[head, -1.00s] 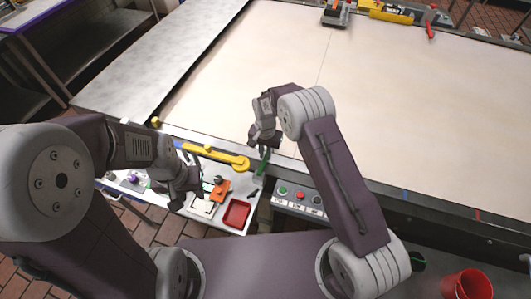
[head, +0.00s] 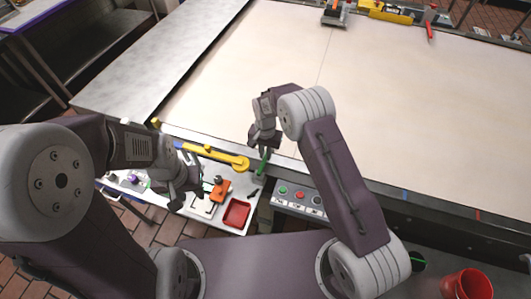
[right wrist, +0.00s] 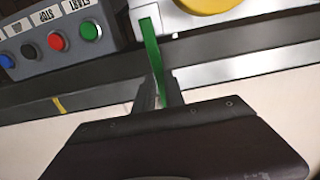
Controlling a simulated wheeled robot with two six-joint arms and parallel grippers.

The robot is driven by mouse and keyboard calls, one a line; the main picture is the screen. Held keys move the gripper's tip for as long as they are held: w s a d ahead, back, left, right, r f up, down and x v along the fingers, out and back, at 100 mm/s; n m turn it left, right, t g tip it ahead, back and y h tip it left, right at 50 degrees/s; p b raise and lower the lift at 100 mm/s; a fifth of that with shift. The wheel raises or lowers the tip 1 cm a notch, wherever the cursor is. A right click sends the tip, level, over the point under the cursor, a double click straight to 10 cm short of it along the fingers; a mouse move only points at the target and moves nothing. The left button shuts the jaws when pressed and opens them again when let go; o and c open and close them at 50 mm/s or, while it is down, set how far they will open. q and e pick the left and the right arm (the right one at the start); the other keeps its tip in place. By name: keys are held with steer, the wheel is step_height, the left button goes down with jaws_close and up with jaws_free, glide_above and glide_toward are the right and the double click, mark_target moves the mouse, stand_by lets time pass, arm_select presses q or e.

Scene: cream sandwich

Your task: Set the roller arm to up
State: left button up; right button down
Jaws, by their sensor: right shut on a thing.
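A yellow arm (head: 212,154) with a round end lies along the near edge of the large cream-coloured belt. A green lever (head: 262,163) stands beside its round end. I cannot tell whether the yellow arm is the roller arm or whether it is up. My right gripper (head: 265,145) reaches down from above and is shut on the green lever. In the right wrist view the green lever (right wrist: 150,45) runs between the two fingers (right wrist: 160,92), near the yellow round end (right wrist: 208,4). My left gripper (head: 188,184) hangs over the white side table; its fingers are too dark to read.
A button box (head: 298,198) with green, red and black buttons is right of the lever. A red tray (head: 237,214) and an orange tool (head: 220,189) lie on the white side table. A red bucket (head: 467,285) stands at lower right. The belt (head: 400,110) is clear nearby.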

mark_target(265, 157)
stand_by(0.7)
steer(key=c, duration=1.4)
jaws_free()
steer(key=shift+r, duration=0.25)
step_height(265, 157, up, 9)
steer(key=b, duration=0.2)
steer(key=shift+f+b, duration=0.15)
steer(key=shift+b, duration=0.15)
